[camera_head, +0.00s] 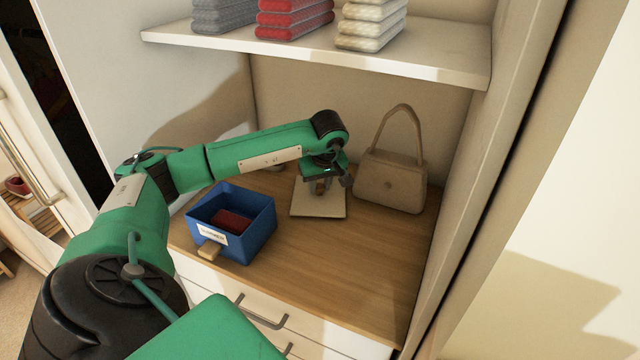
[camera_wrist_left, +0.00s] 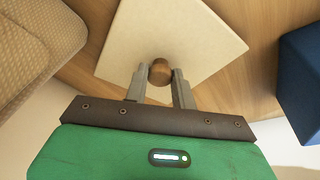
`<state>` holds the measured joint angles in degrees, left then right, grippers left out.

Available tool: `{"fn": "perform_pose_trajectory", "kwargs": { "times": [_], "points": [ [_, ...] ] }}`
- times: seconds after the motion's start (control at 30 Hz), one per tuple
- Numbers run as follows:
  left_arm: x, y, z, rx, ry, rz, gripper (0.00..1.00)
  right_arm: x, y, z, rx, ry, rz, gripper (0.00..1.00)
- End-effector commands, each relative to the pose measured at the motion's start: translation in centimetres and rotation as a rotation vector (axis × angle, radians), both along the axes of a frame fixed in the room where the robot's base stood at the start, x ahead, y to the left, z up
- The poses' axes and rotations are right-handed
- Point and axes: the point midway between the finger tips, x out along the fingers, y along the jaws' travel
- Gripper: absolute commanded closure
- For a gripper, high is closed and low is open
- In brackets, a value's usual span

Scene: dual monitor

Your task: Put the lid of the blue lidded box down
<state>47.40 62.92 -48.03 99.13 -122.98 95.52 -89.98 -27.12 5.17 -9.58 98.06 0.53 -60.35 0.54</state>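The lid (camera_head: 305,207) is a flat cream square with a round wooden knob. It lies level at the wooden surface, between the blue box and the handbag; I see no clear gap under it. My left gripper (camera_head: 322,186) points down over the lid. In the left wrist view its two fingers (camera_wrist_left: 159,78) are on either side of the knob and appear to touch it. The lid (camera_wrist_left: 205,35) fills the upper middle there. The blue box (camera_head: 250,232) stands open to the left, with a dark red item inside. My right gripper is not in view.
A beige handbag (camera_head: 390,182) stands close to the right of the lid. A shelf (camera_head: 430,62) with folded stacks hangs above. The wooden surface (camera_head: 345,275) is clear at the front right.

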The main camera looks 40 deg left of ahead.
Motion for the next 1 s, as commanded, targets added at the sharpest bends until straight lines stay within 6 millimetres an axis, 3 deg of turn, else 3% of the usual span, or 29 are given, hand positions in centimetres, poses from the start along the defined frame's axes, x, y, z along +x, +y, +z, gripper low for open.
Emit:
{"fn": "perform_pose_trajectory", "kwargs": {
  "times": [0.03, 0.1, 0.5, 0.67, 1.0],
  "points": [
    [0.0, 0.0, 0.0, 0.0, 0.0, 0.0, 0.66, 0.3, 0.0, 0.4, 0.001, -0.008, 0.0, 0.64],
    [0.0, 0.0, 0.0, 0.0, 0.0, 0.0, 0.53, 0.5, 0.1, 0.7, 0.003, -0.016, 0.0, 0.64],
    [0.0, 0.0, 0.4, 0.0, 0.0, 0.0, 0.52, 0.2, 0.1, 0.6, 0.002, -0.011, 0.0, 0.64],
    [-0.3, -0.7, 3.1, 0.001, -0.005, -0.001, 0.52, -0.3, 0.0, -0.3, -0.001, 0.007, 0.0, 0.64],
    [-1.1, -2.4, 9.9, 0.0, -0.004, 0.0, 0.52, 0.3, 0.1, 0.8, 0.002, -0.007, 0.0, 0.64]
  ]
}}
